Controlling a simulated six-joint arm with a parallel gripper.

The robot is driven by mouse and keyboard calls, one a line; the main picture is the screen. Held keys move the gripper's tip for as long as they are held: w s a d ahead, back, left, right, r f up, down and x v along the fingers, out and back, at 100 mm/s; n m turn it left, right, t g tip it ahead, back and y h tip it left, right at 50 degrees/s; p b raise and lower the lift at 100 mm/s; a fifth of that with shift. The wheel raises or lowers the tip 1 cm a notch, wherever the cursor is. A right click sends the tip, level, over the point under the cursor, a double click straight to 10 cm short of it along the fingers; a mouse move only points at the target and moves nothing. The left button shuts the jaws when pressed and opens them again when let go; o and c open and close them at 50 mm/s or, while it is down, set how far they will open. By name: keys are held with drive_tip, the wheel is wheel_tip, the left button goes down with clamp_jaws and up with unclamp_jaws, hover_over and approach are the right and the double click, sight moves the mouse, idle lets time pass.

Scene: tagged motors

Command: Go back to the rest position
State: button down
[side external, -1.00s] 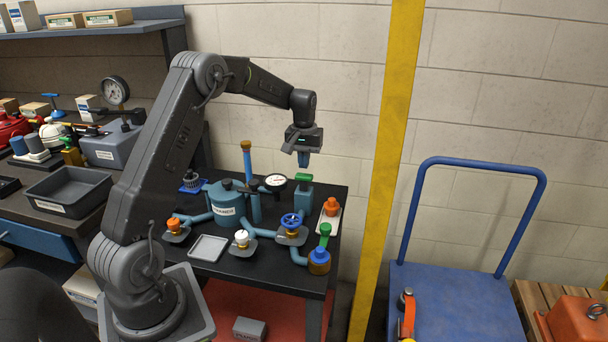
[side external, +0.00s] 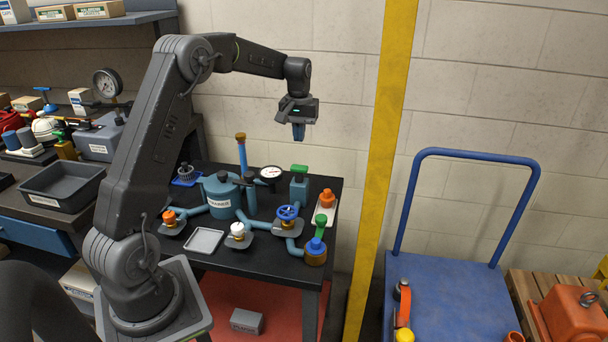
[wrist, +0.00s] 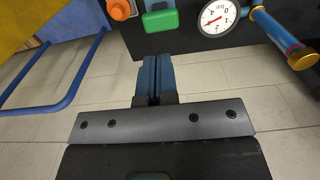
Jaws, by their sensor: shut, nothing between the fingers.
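My gripper (side external: 298,133) hangs in the air, pointing down, high above the far right part of the black table (side external: 262,262). Its blue fingers are together with nothing between them, as the wrist view (wrist: 154,78) also shows. Below it in the side view stand a teal block with a green cap (side external: 299,186), a round dial gauge (side external: 270,173) and a blue pipe with an orange top (side external: 241,152). My gripper touches none of them.
A teal tank (side external: 222,198), a blue valve wheel (side external: 287,212) and a small grey tray (side external: 204,241) are on the table. A yellow post (side external: 381,160) rises to the right of my gripper. A blue cart (side external: 440,295) stands farther right. The air around my gripper is clear.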

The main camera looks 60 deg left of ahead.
drive_tip(key=s+d+r+m+t, duration=0.1)
drive_tip(key=s+d+r+m, duration=0.1)
drive_tip(key=s+d+r, duration=0.45)
drive_tip(key=s+d+r+m+t, duration=0.1)
drive_tip(key=s+d+r+m, duration=0.2)
drive_tip(key=d, duration=0.7)
drive_tip(key=s+d+m+t, duration=0.1)
drive_tip(key=s+d+m, duration=0.1)
drive_tip(key=s+d, duration=0.3)
drive_tip(key=s+d+f+m+t, duration=0.1)
drive_tip(key=s+d, duration=0.5)
drive_tip(key=s, duration=0.6)
drive_tip(key=shift+m+t, duration=0.5)
drive_tip(key=shift+t, duration=0.3)
drive_tip(key=shift+w+f, duration=0.1)
